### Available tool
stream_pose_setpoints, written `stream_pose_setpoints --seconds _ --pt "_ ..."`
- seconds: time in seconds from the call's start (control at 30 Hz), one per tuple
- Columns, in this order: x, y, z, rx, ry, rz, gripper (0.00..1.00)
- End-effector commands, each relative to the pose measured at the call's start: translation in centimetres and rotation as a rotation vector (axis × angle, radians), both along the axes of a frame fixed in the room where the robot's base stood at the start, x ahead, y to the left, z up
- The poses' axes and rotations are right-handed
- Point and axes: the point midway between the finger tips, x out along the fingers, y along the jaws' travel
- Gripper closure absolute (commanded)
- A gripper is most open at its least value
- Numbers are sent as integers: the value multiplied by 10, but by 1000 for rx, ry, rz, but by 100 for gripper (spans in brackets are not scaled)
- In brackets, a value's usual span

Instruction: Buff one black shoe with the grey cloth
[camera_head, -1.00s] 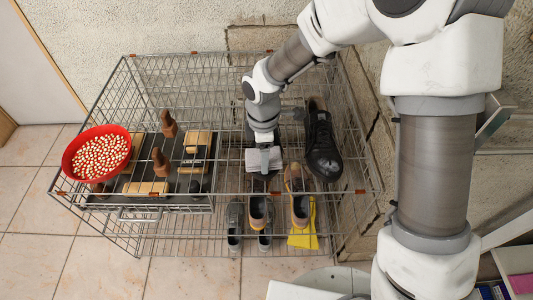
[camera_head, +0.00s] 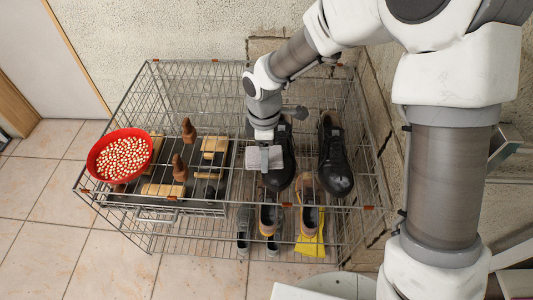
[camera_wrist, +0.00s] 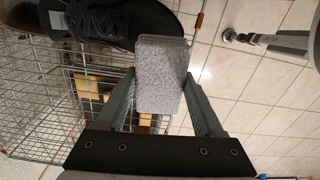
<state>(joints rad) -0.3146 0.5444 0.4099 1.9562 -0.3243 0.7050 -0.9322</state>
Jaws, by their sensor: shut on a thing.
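My gripper (camera_head: 264,152) is shut on the grey cloth (camera_head: 265,160), a small pale block-like pad. In the wrist view the cloth (camera_wrist: 160,85) sits between both fingers. Two black shoes stand side by side on the rack's top. The left black shoe (camera_head: 282,172) is just right of the cloth and partly hidden by my gripper and the cloth. The right black shoe (camera_head: 336,165) is clear of the gripper. In the wrist view a black laced shoe (camera_wrist: 100,22) is beside the cloth's upper left edge; I cannot tell whether they touch.
The wire rack (camera_head: 200,68) carries a red bowl (camera_head: 93,170) of pale beads and a dark tray (camera_head: 150,203) with several wooden brushes at left. Other shoes (camera_head: 268,222) and a yellow cloth (camera_head: 311,246) lie lower down. A rough wall stands behind and right.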

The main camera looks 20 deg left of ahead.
Motion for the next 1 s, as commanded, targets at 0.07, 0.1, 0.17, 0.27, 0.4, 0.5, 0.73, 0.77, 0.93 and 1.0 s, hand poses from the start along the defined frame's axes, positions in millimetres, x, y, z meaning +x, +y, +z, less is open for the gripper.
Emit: stream_pose_setpoints --seconds 0.07,0.1,0.17,0.27,0.4,0.5,0.73,0.77,0.93,1.0 --pt "0 2 12 1 -1 -1 83" --pt "-1 3 15 1 -1 -1 83" --pt "-1 3 18 1 -1 -2 83" --pt "-1 4 21 1 -1 -3 83" --pt "-2 4 21 0 -1 -3 83" --pt "-2 4 20 0 -1 -3 83" --pt "-1 4 20 0 -1 -4 83" --pt "-1 4 20 0 -1 -3 83" --pt "-2 4 20 0 -1 -4 83" --pt "-1 4 20 0 -1 -4 83"
